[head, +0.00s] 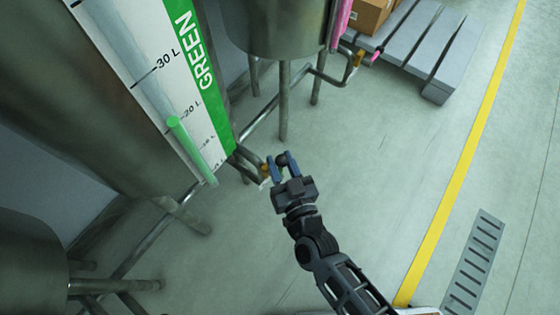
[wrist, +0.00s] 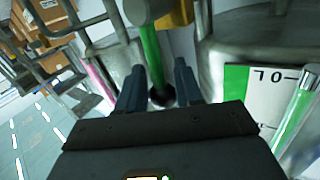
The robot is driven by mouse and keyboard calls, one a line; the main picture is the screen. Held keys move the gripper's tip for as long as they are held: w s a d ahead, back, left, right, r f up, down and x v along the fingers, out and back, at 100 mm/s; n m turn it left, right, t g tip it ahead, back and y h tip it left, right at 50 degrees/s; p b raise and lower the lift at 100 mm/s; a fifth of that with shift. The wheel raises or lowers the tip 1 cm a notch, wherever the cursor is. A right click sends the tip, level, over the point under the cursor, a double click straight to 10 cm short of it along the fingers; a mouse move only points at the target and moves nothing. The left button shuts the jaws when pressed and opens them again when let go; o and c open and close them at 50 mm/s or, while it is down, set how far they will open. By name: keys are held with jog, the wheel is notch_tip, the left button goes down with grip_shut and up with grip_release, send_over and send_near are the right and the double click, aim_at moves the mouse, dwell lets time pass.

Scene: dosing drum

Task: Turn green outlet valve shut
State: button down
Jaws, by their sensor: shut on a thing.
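The green outlet valve has a brass body (head: 265,171) low on the pipe under the panel marked GREEN. In the wrist view its green lever (wrist: 151,58) runs down from the yellow body (wrist: 177,14) to a dark end knob (wrist: 161,98). My gripper (head: 280,161) is at the lever, its two blue-grey fingers on either side of the lever's end. In the wrist view, my gripper (wrist: 159,88) is shut on the lever; the exact contact is partly hidden. The green level column (head: 191,149) tops out near the 20 L mark.
A second drum (head: 285,28) with a pink gauge and its own brass valve (head: 357,60) stands behind. A grey pallet (head: 426,52) with cardboard boxes is at the upper right. Drum legs and pipes crowd the valve's left; the floor to the right is clear.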

jog(key=shift+w+d+r+m+g+p, duration=0.2)
jog(key=shift+w+d+m+g+p, duration=0.15)
jog(key=shift+w+m+g+p, duration=0.3)
jog(key=shift+w+d+f+m+g+p, duration=0.2)
jog(key=shift+d+m+g+p, duration=0.15)
jog(key=shift+m+p, duration=0.3)
jog(key=w+d+f+m+g+y+b, duration=0.2)
jog(key=w+f+m+g+y, duration=0.1)
jog(key=f+m+g, duration=0.3)
jog(key=shift+w+d+f+m+g, duration=0.25)
jog(key=shift+w+d+m+g, duration=0.1)
jog(key=shift+m+g, duration=0.55)
jog(key=c, duration=1)
grip_release()
jog(key=shift+f, duration=0.15)
jog(key=shift+o, duration=0.8)
jog(key=shift+s, duration=0.15)
